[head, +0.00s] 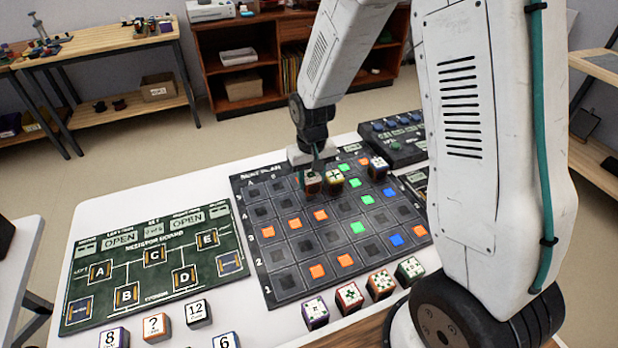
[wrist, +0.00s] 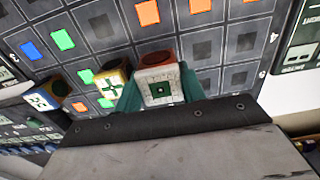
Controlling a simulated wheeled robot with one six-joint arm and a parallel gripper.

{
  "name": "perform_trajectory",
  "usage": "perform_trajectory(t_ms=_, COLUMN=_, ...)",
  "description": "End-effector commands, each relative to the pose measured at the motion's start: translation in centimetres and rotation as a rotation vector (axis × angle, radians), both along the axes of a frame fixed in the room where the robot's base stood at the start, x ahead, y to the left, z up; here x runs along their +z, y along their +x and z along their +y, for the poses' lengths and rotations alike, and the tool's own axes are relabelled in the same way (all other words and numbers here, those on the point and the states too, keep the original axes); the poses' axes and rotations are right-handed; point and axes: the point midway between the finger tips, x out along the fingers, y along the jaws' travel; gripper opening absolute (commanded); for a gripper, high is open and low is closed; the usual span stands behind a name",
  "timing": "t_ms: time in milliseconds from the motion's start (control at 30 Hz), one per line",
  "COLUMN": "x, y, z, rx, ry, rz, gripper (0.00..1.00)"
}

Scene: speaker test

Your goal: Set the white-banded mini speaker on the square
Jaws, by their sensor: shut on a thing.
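My gripper (head: 314,168) is shut on a small cube, the white-banded mini speaker (head: 312,184), over the far part of the dark grid board (head: 262,272). In the wrist view the speaker (wrist: 158,88) sits between the teal fingers of my gripper (wrist: 160,80). Its near face is whitish with a green square mark, and its top end is reddish brown. Whether it touches the board I cannot tell. The board has rows of dark squares, some with orange, green or blue patches. Which square the task means I cannot tell.
A yellow cube with a green cross (head: 334,179) stands close right of the held speaker. A blue-and-white cube (head: 377,167) stands farther right. Several patterned cubes (head: 350,298) line the board's near edge. A green lettered board (head: 140,295) lies left, a dark control box (head: 393,135) at back right.

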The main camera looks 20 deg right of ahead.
Motion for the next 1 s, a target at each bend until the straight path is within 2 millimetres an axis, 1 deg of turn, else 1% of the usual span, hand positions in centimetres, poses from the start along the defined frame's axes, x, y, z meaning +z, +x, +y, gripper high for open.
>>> perform_trajectory(t_ms=133, x=-0.2, y=0.6, z=-0.3, rx=0.001, ry=0.0, rz=0.001, gripper=0.11)
perform_trajectory(t_ms=233, x=-2.2, y=0.3, z=-0.2, rx=0.002, ry=-0.001, rz=0.006, gripper=0.11)
perform_trajectory(t_ms=333, x=-3.5, y=0.4, z=-0.2, rx=0.002, ry=-0.001, rz=0.003, gripper=0.11)
perform_trajectory(t_ms=733, x=-4.0, y=0.5, z=-0.2, rx=0.002, ry=-0.001, rz=0.0, gripper=0.11)
perform_trajectory(t_ms=767, x=-4.0, y=0.5, z=-0.2, rx=0.002, ry=-0.001, rz=-0.001, gripper=0.48)
perform_trajectory(t_ms=1000, x=-3.9, y=0.5, z=-0.2, rx=0.002, ry=-0.001, rz=-0.001, gripper=0.49)
